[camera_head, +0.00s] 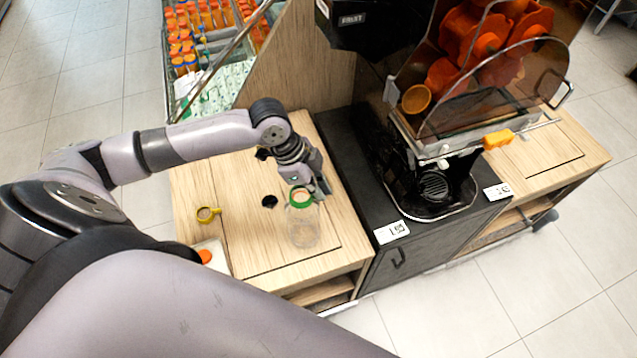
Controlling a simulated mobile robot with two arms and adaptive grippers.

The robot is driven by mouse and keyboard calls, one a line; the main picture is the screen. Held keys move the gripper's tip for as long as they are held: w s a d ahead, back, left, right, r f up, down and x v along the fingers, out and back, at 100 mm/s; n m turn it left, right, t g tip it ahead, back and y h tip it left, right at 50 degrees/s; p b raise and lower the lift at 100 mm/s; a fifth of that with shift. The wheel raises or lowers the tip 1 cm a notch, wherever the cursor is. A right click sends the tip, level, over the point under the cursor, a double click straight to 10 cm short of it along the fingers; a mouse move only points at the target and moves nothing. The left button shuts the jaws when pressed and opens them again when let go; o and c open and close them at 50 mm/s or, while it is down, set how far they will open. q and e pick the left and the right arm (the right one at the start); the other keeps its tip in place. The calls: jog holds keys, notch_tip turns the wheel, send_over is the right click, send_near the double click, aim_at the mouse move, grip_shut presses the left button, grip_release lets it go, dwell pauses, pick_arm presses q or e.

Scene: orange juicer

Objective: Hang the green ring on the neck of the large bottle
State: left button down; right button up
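The green ring (300,197) is at the fingertips of my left gripper (313,190), which reaches over the wooden counter top from the left. The large bottle (304,233) is clear and stands on the counter, just below the ring in the picture. The ring overlaps the top of the bottle in this view. I cannot tell whether it is around the neck or held above it. The fingers are small and dark, and whether they are closed on the ring is not clear. My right gripper is not in view.
The black juicer (432,185) stands right of the bottle on a dark cabinet. A rack of juice bottles (205,45) is behind.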

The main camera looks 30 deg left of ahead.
pick_arm(q)
jog(key=c, duration=2.3)
grip_release()
jog(key=o, duration=0.6)
jog(key=o, duration=0.4)
jog(key=shift+r, duration=0.15)
jog(key=shift+r+p, duration=3.4)
jog(key=shift+p, duration=0.55)
